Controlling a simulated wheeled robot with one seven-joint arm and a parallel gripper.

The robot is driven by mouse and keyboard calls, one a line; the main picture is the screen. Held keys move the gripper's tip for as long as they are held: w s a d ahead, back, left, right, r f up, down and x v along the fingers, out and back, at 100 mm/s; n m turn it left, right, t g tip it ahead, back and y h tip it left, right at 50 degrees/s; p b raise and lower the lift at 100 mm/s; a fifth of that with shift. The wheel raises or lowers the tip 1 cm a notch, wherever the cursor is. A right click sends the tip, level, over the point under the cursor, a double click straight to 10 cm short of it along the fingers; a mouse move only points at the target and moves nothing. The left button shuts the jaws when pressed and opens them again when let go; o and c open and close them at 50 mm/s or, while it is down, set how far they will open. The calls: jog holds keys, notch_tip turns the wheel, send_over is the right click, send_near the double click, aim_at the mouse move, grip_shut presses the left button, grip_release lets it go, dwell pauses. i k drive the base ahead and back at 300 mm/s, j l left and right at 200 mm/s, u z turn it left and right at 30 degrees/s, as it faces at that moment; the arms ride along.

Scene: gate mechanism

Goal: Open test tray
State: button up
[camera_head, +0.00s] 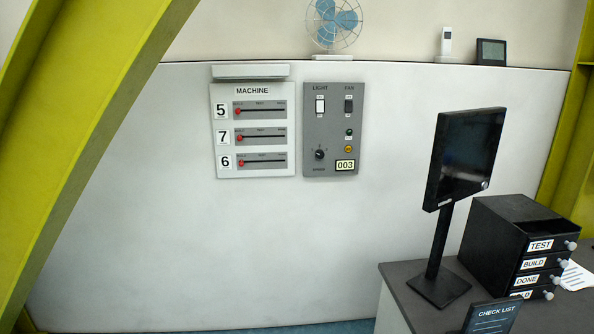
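A black drawer unit (497,243) stands on the dark desk at the right. Its top drawer bears the label TEST (540,245) and looks shut, with a grey round knob (571,245) at its right end. My gripper is not in view.
A black monitor (466,155) on a stand is left of the drawers. A CHECK LIST sign (492,316) stands in front on the desk (405,290). White papers (577,277) lie at right. The wall holds a MACHINE panel (253,130) and a grey switch panel (333,129). Yellow-green beams (75,120) flank the view.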

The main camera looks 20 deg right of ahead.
aim_at(525, 225)
jog(key=z, duration=2.25)
jog(key=i+l+u, duration=0.55)
jog(key=l, duration=0.25)
jog(key=i+l+u, duration=0.4)
jog(key=l, duration=0.25)
jog(key=i+l+u, duration=0.15)
jog(key=l, duration=0.2)
jog(key=l+u, duration=0.2)
jog(key=l, duration=0.2)
jog(key=i+l+u, duration=0.2)
jog(key=l, duration=0.2)
jog(key=i+j, duration=0.1)
jog(key=i, duration=0.35)
